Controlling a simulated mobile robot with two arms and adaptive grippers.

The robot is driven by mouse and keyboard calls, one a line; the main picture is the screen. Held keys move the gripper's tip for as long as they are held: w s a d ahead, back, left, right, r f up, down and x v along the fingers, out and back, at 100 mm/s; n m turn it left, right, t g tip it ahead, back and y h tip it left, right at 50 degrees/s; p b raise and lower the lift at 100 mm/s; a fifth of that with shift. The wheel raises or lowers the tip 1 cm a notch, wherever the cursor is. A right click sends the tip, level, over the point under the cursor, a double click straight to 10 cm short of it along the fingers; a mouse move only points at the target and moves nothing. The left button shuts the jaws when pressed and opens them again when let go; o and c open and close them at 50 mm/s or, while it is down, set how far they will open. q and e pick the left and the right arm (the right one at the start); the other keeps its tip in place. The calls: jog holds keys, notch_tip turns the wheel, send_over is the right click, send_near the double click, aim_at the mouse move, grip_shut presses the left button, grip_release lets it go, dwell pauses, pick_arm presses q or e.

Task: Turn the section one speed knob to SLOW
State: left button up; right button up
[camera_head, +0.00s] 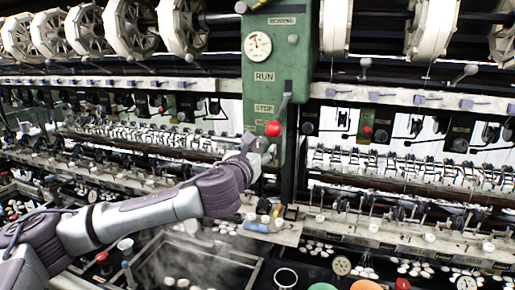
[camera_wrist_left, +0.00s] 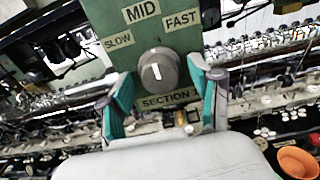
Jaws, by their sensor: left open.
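The section one speed knob (camera_wrist_left: 158,71) is a round grey dial with a white pointer line, on a green panel (camera_wrist_left: 100,66) in the left wrist view. The line stands close to upright, toward the MID label (camera_wrist_left: 142,11). The SLOW label (camera_wrist_left: 118,40) is to its upper left and the FAST label (camera_wrist_left: 183,19) to its upper right. My left gripper (camera_wrist_left: 162,98) is open, its teal-padded fingers apart on either side below the knob; contact is not clear. In the head view my left gripper (camera_head: 262,150) is at the green post's lower part, hiding the knob.
A red-balled lever (camera_head: 273,129) stands out from the green post (camera_head: 280,70) beside my left gripper, near the STOP label. Thread guides and rails run to both sides. A steaming basin (camera_head: 255,272) and an orange bowl (camera_wrist_left: 298,162) lie below.

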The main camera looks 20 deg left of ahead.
pick_arm(q)
jog(key=shift+c, duration=0.4)
jog(key=shift+s+r, duration=0.1)
jog(key=shift+s, duration=0.05)
jog(key=c, duration=1.1)
jog(key=shift+o, duration=0.2)
pick_arm(e)
jog(key=shift+s, duration=0.15)
pick_arm(q)
jog(key=shift+n, duration=0.3)
jog(key=n, duration=0.3)
jog(key=shift+n, duration=2.6)
pick_arm(e)
jog(key=shift+f, duration=0.15)
pick_arm(q)
jog(key=shift+r, duration=0.1)
